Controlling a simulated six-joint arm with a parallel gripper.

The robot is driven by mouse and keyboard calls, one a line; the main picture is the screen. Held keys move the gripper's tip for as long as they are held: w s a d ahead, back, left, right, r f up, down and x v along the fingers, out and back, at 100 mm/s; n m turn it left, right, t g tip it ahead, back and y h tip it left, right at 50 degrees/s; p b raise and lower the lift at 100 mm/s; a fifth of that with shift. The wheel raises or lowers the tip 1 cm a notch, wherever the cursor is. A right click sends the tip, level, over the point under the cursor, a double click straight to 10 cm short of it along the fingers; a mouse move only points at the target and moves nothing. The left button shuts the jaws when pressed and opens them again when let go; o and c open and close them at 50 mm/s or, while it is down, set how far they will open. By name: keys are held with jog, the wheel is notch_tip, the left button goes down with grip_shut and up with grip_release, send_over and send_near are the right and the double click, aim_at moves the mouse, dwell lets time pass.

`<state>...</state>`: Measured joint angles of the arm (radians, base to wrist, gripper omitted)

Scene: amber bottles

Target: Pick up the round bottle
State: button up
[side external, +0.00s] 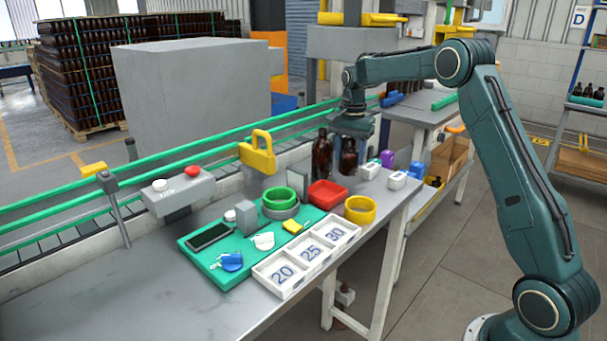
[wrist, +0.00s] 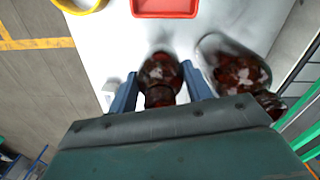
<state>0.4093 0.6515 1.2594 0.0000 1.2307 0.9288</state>
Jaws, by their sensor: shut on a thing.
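The round bottle (side external: 348,161) is dark amber and upright under my gripper (side external: 351,138) at the far end of the steel table. In the wrist view the bottle (wrist: 159,73) sits between the two blue fingers of my gripper (wrist: 162,90), which are shut on it. My fingers and palm hide part of it. I cannot tell whether its base touches the table. A second amber bottle (side external: 321,156) stands just left of it in the side view. It looks broader in the wrist view (wrist: 238,72), to the right and outside the fingers.
A red tray (side external: 326,194) and a yellow ring (side external: 360,210) lie on the nearer side. Small white, purple and blue items (side external: 388,160) stand right of the bottles. A green-railed conveyor (side external: 225,135) runs behind. The table's near left (side external: 110,290) is clear.

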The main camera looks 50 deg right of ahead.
notch_tip(320, 180, up, 16)
jog(key=shift+f, duration=0.15)
dwell(0.3)
jog(key=shift+a, duration=0.1)
dwell(0.6)
